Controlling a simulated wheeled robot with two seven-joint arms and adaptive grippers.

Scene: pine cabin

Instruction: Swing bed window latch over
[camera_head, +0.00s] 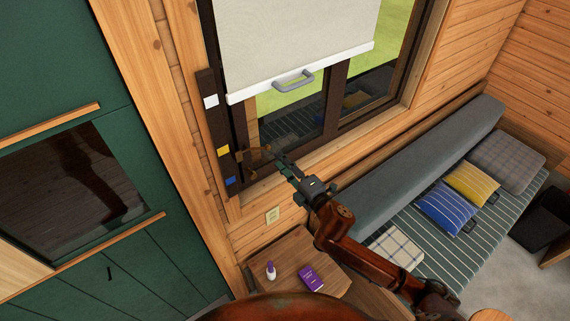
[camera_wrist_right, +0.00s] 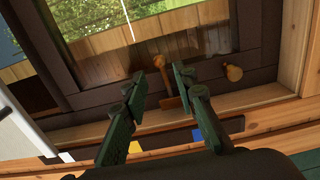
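The window latch (camera_head: 256,152) is a small brass-coloured fitting on the dark lower left part of the window frame. In the right wrist view the latch (camera_wrist_right: 168,84) shows as a brass lever with a rounded end, and a brass knob (camera_wrist_right: 232,73) sits to its right. My right gripper (camera_head: 276,157) reaches up to the window from the lower right. In the right wrist view its two fingers (camera_wrist_right: 159,80) are apart, with the lever showing in the gap between the tips. I cannot tell whether they touch it. My left gripper is not in view.
A cream blind (camera_head: 295,35) with a grey handle (camera_head: 293,80) covers the window's upper part. A small wooden table (camera_head: 288,248) with a purple box (camera_head: 311,279) and a bottle (camera_head: 270,270) stands below. A cushioned bench (camera_head: 470,240) lies right, a green cabinet (camera_head: 55,70) left.

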